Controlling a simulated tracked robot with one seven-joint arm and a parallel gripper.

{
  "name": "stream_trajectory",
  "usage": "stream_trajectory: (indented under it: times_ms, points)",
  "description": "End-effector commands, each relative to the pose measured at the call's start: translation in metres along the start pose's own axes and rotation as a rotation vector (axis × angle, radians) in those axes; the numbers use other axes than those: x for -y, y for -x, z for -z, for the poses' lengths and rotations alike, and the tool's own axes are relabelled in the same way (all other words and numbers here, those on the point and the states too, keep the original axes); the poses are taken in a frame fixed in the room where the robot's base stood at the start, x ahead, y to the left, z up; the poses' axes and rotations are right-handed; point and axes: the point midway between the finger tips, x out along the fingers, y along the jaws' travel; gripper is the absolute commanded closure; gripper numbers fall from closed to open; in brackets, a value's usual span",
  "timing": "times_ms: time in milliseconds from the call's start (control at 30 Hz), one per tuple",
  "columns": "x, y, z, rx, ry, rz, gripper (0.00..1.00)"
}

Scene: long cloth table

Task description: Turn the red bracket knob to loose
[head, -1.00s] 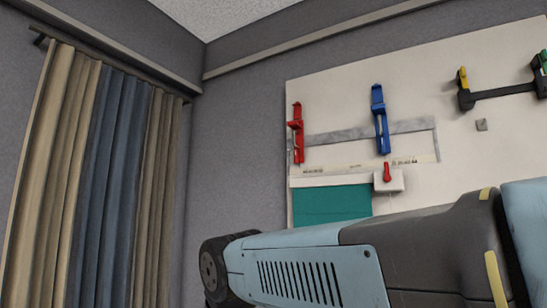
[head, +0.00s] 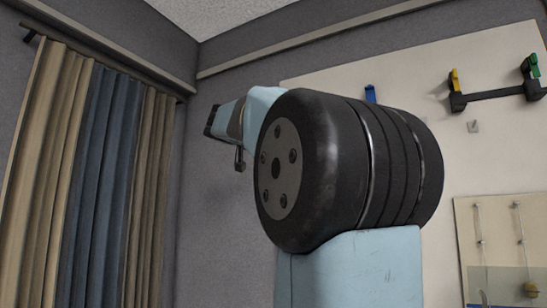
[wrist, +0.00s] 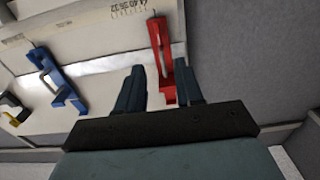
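The red bracket (wrist: 160,50) is on the white board in the wrist view, in line with the gap of my gripper (wrist: 159,68) and close to its right finger. I cannot tell how far it is from the fingertips, or whether they touch it. My gripper is open, with a clear gap between its two fingers. I cannot make out a separate knob on the bracket. In the head view my own arm hides the red bracket and the red knob on the white plate.
The blue bracket (wrist: 58,82) stands left of the red one in the wrist view; only its top (head: 370,94) shows in the head view. A black bar with yellow and green clips (head: 492,96) is at the right. Curtains (head: 90,170) hang at the left.

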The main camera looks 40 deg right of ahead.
Motion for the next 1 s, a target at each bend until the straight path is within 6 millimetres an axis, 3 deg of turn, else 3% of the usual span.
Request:
stream_trajectory:
  times_ms: [600,800,1000]
  points:
    - [0.0,-0.101,-0.002,0.004,0.003,-0.001,0.64]
    - [0.0,-0.123,-0.002,0.003,0.003,0.0,0.64]
    - [0.001,-0.131,-0.002,0.003,0.003,0.002,0.64]
